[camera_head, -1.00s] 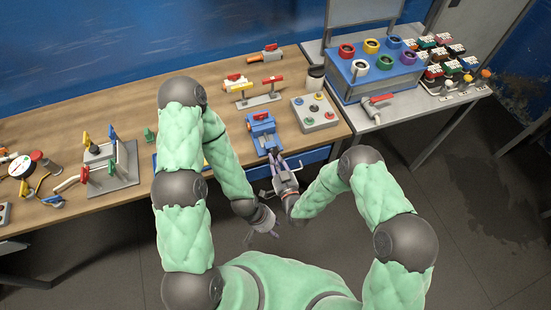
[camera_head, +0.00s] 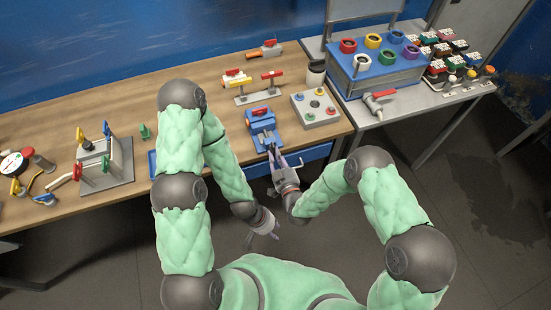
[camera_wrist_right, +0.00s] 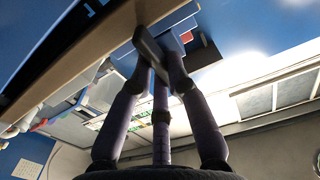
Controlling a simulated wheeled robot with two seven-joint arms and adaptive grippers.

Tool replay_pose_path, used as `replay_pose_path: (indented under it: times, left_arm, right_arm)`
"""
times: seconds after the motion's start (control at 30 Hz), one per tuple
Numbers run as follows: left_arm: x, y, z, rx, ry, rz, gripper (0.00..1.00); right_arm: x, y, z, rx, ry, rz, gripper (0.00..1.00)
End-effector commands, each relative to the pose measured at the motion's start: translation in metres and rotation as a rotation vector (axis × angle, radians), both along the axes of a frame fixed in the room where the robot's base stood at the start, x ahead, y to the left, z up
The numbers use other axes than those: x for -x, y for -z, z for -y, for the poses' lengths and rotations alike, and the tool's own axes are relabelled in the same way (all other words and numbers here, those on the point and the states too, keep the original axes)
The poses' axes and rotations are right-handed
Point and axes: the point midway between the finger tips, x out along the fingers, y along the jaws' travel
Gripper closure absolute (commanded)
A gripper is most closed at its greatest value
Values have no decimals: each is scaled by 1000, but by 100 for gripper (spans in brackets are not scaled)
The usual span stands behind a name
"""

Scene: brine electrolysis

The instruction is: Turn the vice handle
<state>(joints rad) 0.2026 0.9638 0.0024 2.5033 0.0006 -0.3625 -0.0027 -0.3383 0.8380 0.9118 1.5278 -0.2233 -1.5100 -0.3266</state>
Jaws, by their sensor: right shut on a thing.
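The blue vice (camera_head: 262,122) is mounted at the table's front edge in the head view. Its dark handle bar (camera_wrist_right: 150,46) shows in the right wrist view, lying slanted between my fingertips. Part of the handle is hidden behind the fingers. My left gripper (camera_head: 262,234) hangs low in front of the table, away from the vice, with its fingers spread and nothing visible between them.
A grey box with coloured knobs (camera_head: 316,110) stands right of the vice. A stand with red handles (camera_head: 258,91) is behind it. A grey valve fixture (camera_head: 107,165) is at the left. A blue socket box (camera_head: 375,72) stands on the right table.

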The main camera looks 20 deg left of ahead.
Motion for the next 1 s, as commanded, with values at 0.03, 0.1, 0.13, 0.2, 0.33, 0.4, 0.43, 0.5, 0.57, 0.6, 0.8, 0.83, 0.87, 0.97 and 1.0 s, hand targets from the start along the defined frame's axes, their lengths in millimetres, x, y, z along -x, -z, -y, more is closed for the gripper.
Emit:
replay_pose_path:
  times: [0.03, 0.1, 0.13, 0.2, 0.33, 0.4, 0.43, 0.5, 0.57, 0.6, 0.8, 0.83, 0.87, 0.97, 1.0]
  left_arm:
    - [0, 8, 0, 0, 0, 0, 60]
    - [0, 13, 0, 0, 0, 0, 60]
    - [0, 16, 0, 0, 0, 0, 60]
    - [0, 21, 0, 0, 0, 0, 60]
    - [0, 31, 0, 0, 0, 0, 60]
    - [0, 36, 0, 0, 0, 0, 60]
    - [0, 39, 0, 0, 0, 0, 60]
    - [0, 44, 0, 0, 0, 0, 60]
    - [0, 49, 0, 0, 0, 0, 60]
    - [0, 52, 0, 0, 0, 0, 60]
    - [0, 66, 0, 0, 0, 0, 60]
    - [0, 69, 0, 0, 0, 0, 60]
    - [0, 71, 0, 0, 0, 0, 60]
    - [0, 77, 0, 0, 0, 0, 60]
    - [0, 79, 0, 0, 0, 0, 60]
  right_arm:
    - [-1, 1, 0, 37, 1, 30, 100]
    - [-1, 1, 0, 92, 0, 66, 100]
    - [-1, 1, 0, 115, 0, 81, 100]
    - [-1, 1, 0, 170, 1, 120, 100]
    - [-1, 0, 1, 272, 1, 189, 100]
    - [-1, 0, 1, 327, 1, 226, 100]
    - [-1, -1, 1, 350, 1, 241, 100]
    - [-1, -1, 1, 405, 1, 279, 100]
    - [-1, -1, 0, 453, 1, 310, 100]
    - [-1, -2, 1, 484, 2, 333, 100]
    - [-1, -3, 1, 640, 2, 439, 100]
    - [-1, -3, 1, 664, 2, 453, 100]
    - [-1, -3, 0, 687, 2, 470, 100]
    - [-1, -4, 0, 759, 1, 518, 100]
    - [-1, -4, 0, 786, 2, 536, 100]
